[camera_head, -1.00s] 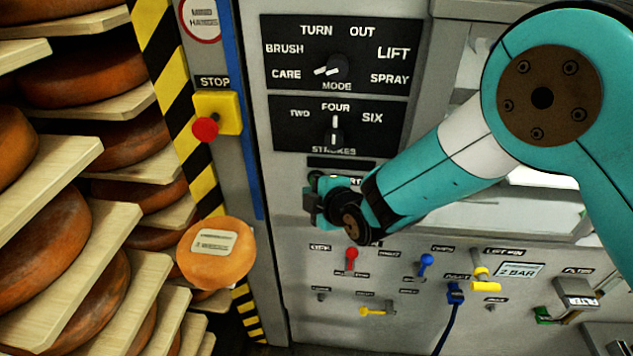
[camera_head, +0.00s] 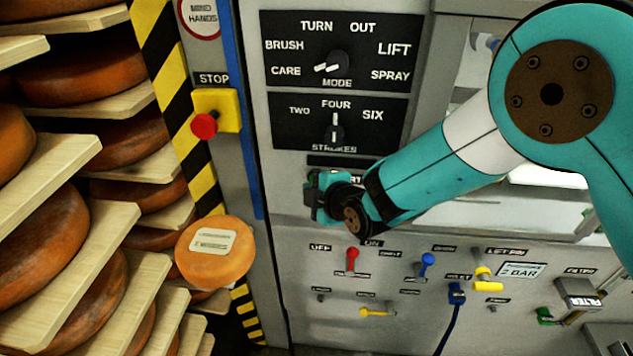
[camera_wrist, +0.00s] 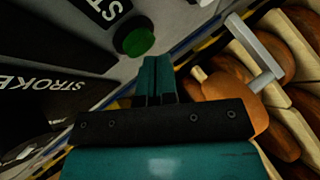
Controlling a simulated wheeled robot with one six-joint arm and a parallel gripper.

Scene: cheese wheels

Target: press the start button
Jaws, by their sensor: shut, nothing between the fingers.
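The green start button (camera_wrist: 138,41) shows in the wrist view, at the top, beside a black label reading "ST" (camera_wrist: 108,9). My gripper (camera_wrist: 155,62) is shut with nothing between its fingers. Its fingertips are just below and to the right of the button in that view, and a gap seems to show between them. In the head view my gripper (camera_head: 318,194) is in front of the panel, below the strokes dial. It hides the button there, and only the end of its label shows.
The mode dial (camera_head: 333,65) points to CARE and the strokes dial (camera_head: 335,132) to FOUR. A red stop button (camera_head: 205,126) on a yellow box is to the left. Levers, including a red one (camera_head: 352,258), sit below my gripper. Shelves of cheese wheels (camera_head: 62,205) fill the left.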

